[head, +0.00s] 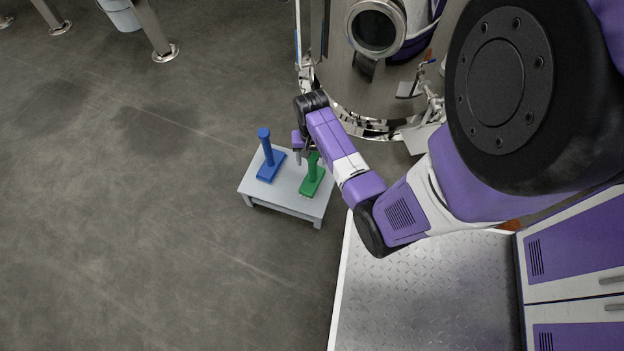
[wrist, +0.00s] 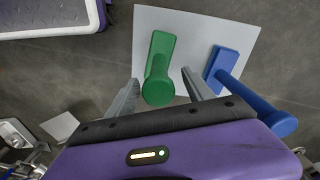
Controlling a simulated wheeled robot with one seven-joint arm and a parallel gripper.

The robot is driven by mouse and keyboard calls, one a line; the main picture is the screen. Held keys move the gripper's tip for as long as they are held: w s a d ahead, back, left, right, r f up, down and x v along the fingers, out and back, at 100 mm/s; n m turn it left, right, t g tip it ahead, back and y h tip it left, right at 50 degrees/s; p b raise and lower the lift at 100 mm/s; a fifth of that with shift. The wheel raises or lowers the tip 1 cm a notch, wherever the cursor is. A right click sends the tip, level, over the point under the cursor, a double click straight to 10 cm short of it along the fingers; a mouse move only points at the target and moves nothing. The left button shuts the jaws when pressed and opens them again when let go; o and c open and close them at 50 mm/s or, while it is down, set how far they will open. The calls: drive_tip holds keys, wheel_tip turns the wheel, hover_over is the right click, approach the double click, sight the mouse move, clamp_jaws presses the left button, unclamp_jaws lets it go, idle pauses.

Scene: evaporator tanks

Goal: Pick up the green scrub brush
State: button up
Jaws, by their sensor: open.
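The green scrub brush (head: 313,178) stands on a small light grey table (head: 290,205), its handle pointing up and its flat head on the tabletop. In the wrist view the green scrub brush (wrist: 158,75) shows with its round handle end towards the camera. My gripper (head: 303,147) is above the table at the green brush. In the wrist view the two fingers of my gripper (wrist: 160,92) are apart, one on each side of the green handle, with gaps visible. Whether the fingertips are level with the handle is hard to tell. The arm hides part of the handle in the head view.
A blue scrub brush (head: 268,158) stands upright on the same table, left of the green one. A steel tank (head: 350,95) stands just behind the table. The floor left of the table (head: 130,220) is clear.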

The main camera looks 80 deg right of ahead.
sight(312, 172)
drive_tip(key=shift+s+f+b, duration=0.1)
drive_tip(key=shift+f+b, duration=0.3)
drive_tip(key=shift+f, duration=1.15)
drive_tip(key=shift+c, duration=0.2)
clamp_jaws()
